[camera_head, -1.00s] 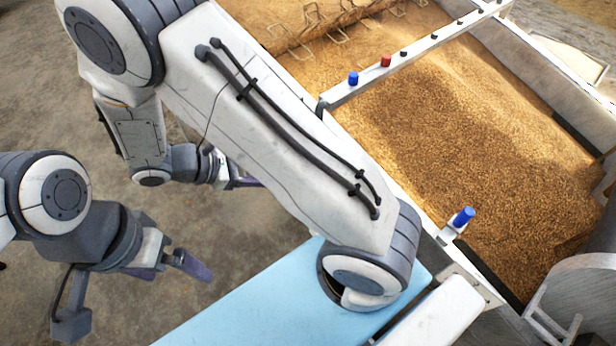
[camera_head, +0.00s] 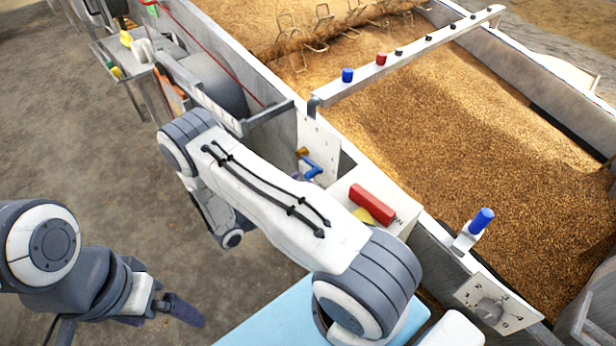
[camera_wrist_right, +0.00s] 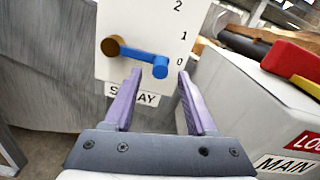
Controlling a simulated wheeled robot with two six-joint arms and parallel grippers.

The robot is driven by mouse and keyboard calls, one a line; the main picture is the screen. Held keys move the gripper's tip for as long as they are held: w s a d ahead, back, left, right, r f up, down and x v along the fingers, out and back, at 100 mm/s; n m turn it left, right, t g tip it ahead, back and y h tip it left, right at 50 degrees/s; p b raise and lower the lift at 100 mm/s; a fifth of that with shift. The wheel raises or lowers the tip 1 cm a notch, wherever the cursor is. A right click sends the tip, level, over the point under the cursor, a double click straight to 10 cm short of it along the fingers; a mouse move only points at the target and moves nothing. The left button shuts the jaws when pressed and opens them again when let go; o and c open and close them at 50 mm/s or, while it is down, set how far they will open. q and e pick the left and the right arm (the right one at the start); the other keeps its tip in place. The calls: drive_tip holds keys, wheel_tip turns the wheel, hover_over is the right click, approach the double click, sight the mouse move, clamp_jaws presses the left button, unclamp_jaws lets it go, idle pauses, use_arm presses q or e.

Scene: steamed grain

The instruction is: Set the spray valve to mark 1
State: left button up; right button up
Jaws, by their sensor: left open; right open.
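The spray valve's blue lever (camera_wrist_right: 145,60) turns on a brass hub (camera_wrist_right: 112,46) on a white panel (camera_wrist_right: 150,20) marked 0, 1 and 2, with a partly covered SPRAY label below. The lever points right and slightly down, its knob beside the 0. In the head view the lever (camera_head: 312,168) shows beyond my right arm. My right gripper (camera_wrist_right: 160,73) is open, its two purple fingers on either side of the knob; I cannot tell whether they touch it. My left gripper (camera_head: 185,312) hangs at lower left, away from the panel.
A box with a red handle (camera_head: 372,204) stands right of the panel; its MAIN label (camera_wrist_right: 286,165) shows in the wrist view. A grain bed (camera_head: 450,130) fills the trough beyond. A bar with coloured knobs (camera_head: 400,55) crosses it. Open floor lies left.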

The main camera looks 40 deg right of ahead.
sight(306, 177)
drive_tip(key=shift+w+d, duration=0.15)
drive_tip(key=shift+d, duration=1.75)
clamp_jaws()
